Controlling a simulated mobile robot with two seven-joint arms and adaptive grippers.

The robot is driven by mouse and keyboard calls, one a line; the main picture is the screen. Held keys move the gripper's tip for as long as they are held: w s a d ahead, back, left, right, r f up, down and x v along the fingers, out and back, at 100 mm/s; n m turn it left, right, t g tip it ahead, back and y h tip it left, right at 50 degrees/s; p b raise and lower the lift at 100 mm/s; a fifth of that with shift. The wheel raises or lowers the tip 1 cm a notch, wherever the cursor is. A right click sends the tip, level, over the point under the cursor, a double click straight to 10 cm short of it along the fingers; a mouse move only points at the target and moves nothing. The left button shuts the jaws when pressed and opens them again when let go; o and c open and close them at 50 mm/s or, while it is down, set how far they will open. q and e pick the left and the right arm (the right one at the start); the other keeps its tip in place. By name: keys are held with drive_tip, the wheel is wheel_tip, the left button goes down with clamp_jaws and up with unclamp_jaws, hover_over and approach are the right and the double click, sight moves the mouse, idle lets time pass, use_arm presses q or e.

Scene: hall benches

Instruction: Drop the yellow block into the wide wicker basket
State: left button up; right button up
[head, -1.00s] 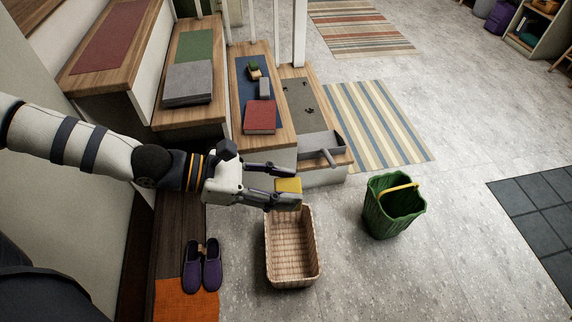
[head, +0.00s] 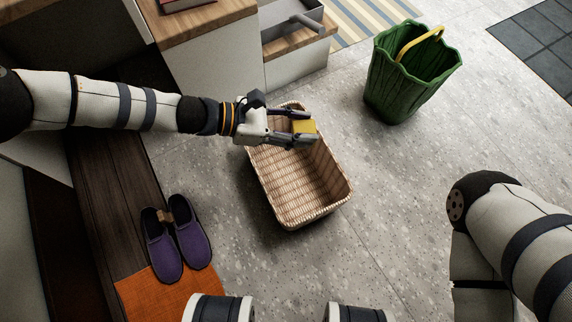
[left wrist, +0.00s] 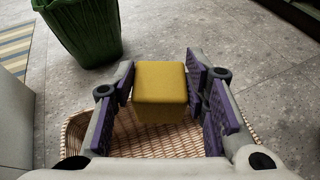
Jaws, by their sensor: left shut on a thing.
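The yellow block (head: 305,127) is held between the fingers of my left gripper (head: 308,128). In the left wrist view the block (left wrist: 160,88) sits between the purple finger pads. The wide wicker basket (head: 290,190) stands on the floor, upright, and its visible inside is empty. The gripper and block are over the far end of the basket in the head view. In the left wrist view the basket (left wrist: 75,130) shows below and around the block. My right arm shows at the right, but its gripper is out of view.
A green bin (head: 385,85) with a yellow handle stands on the floor beyond the basket to the right. Purple slippers (head: 178,240) lie left of the basket, by an orange mat (head: 165,298). Wooden-topped benches (head: 205,22) stand at the back. The floor right of the basket is clear.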

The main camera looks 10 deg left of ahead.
use_arm(q)
wheel_tip(320, 180, down, 5)
drive_tip(key=b, duration=0.3)
drive_tip(key=shift+f, duration=0.15)
drive_tip(key=o, duration=1.2)
drive_tip(key=shift+a, duration=0.1)
drive_tip(key=v, duration=1.2)
